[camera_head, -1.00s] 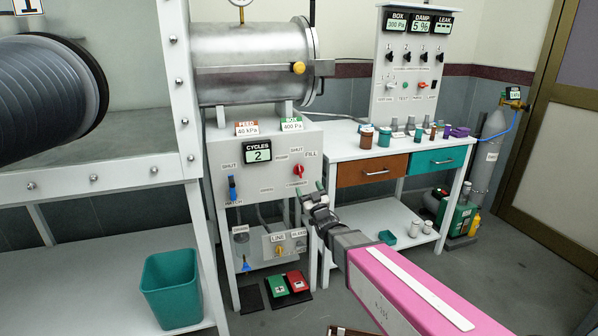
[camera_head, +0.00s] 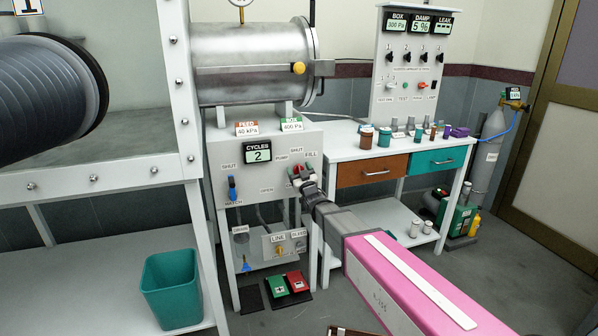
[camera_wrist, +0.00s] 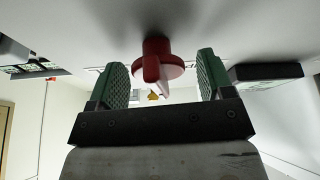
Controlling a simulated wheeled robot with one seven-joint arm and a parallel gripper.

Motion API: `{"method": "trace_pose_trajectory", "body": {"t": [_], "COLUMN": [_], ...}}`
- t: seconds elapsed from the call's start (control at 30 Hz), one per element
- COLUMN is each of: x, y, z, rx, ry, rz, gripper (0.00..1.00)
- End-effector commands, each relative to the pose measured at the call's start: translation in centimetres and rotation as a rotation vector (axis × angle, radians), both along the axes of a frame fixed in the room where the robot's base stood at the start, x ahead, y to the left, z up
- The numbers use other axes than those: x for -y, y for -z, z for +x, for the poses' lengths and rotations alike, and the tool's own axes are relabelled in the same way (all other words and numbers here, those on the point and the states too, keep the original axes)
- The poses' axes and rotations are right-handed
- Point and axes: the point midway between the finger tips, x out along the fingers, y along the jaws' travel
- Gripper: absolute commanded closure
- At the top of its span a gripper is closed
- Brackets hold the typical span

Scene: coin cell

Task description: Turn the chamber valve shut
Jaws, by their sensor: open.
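The chamber valve is a red knob (camera_wrist: 157,62) on the white panel below the steel chamber. In the wrist view it sits between the two green finger pads, with a gap on each side. In the head view the red knob (camera_head: 297,170) is partly hidden by my gripper (camera_head: 302,178). The labels SHUT and FILL show above it and PUMP to its left; the lower label is covered. My gripper is open, with its fingers (camera_wrist: 160,80) on either side of the knob and not closed on it.
A blue hatch handle (camera_head: 232,188) is on the same panel to the left. A yellow line valve (camera_head: 279,250) sits lower down. A white bench (camera_head: 345,148) with jars stands to the right. A teal bin (camera_head: 172,288) stands at lower left.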

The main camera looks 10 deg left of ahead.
Motion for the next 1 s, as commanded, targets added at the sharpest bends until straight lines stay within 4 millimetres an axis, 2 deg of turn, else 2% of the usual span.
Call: {"method": "trace_pose_trajectory", "body": {"t": [0.1, 0.17, 0.2, 0.27, 0.43, 0.7, 1.0], "x": [0.01, 0.01, 0.02, 0.02, 0.02, 0.08, 0.11], "y": [0.00, 0.00, 0.00, 0.00, 0.00, 0.00, 0.00], "z": [-0.04, -0.04, -0.04, -0.05, -0.07, -0.04, -0.02], "rx": [0.000, 0.000, 0.000, 0.000, -0.007, -0.087, -0.092], "ry": [0.000, 0.000, 0.000, 0.000, 0.000, 0.000, 0.000], "rz": [0.000, 0.000, 0.000, 0.000, 0.012, 0.141, 0.150], "gripper": [0.26, 0.45, 0.58, 0.75, 0.75, 0.75, 0.75]}}
